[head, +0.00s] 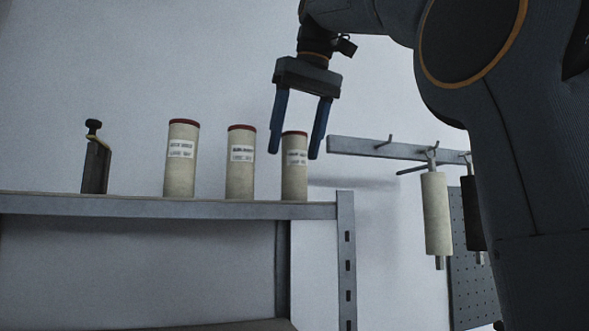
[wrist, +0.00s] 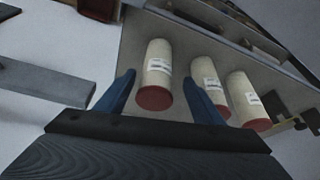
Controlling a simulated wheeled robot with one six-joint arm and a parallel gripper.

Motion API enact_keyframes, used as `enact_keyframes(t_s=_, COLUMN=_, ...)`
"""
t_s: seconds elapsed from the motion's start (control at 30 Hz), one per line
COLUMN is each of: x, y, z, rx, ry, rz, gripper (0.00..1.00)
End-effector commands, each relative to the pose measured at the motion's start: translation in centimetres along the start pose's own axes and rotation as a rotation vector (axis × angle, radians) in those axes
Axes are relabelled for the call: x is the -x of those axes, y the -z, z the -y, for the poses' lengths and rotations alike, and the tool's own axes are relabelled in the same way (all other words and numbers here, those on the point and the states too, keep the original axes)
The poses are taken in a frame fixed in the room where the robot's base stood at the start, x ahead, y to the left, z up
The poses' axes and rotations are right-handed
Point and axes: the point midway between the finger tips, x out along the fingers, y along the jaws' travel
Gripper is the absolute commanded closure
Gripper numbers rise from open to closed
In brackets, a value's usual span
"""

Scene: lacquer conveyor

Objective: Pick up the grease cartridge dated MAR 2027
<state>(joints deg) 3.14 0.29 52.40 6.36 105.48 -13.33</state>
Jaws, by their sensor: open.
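Three cream grease cartridges with dark red caps and white labels stand upright on the grey shelf (head: 140,206): a left one (head: 180,178), a middle one (head: 240,180) and a right one (head: 294,182). The print is too small to read a date on any of them. My gripper (head: 294,140) is open, its blue fingers pointing down on either side of the right cartridge's top in the head view. In the wrist view, that nearest cartridge (wrist: 156,70) shows between the open fingers (wrist: 160,95), with no contact visible. The other two cartridges stand beyond the right finger.
A dark tool with a knob (head: 96,158) stands at the shelf's left. A wall rail (head: 365,149) with hooks holds a cream roller (head: 437,213) and a dark one to the right. Bare wall lies above the cartridges.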

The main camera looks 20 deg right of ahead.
Motion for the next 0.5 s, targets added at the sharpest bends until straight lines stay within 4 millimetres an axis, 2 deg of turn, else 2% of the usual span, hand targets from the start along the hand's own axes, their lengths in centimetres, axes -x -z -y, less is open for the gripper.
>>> enact_keyframes(t_s=0.3, x=-3.5, y=-0.1, z=-0.6, rx=-0.004, ry=-0.001, rz=0.002, gripper=0.38)
enact_keyframes(t_s=0.5, x=-4.2, y=-0.1, z=-0.6, rx=-0.004, ry=-0.002, rz=0.000, gripper=0.38)
